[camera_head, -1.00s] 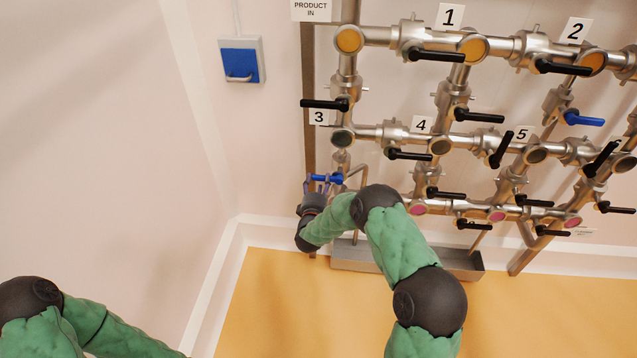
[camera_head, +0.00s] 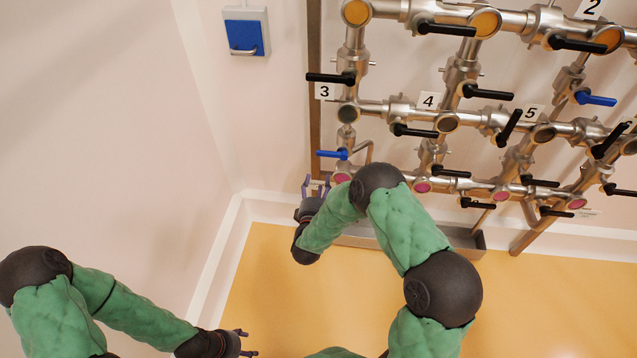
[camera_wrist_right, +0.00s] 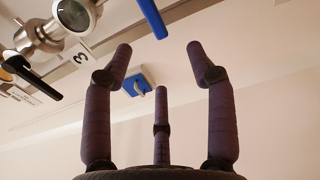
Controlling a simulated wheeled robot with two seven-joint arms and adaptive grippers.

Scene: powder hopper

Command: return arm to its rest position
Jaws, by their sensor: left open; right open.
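My right gripper (camera_head: 316,183) is open and empty in front of the wall, just below the blue valve handle (camera_head: 332,154) and apart from it. In the right wrist view the spread fingers of my right gripper (camera_wrist_right: 159,52) have nothing between them, and the blue handle (camera_wrist_right: 152,17) lies beyond their tips at the top. My right arm (camera_head: 395,215) reaches up from the lower right. My left gripper (camera_head: 245,342) is open and empty at the bottom, over the yellow floor, with its arm (camera_head: 130,310) coming in from the left.
A steel pipe manifold (camera_head: 400,108) with several black handles fills the upper right. A second blue handle (camera_head: 596,99) sits there. A steel trough (camera_head: 365,242) is partly hidden behind my right arm. A blue wall box (camera_head: 245,33) hangs at upper left. The left wall is bare.

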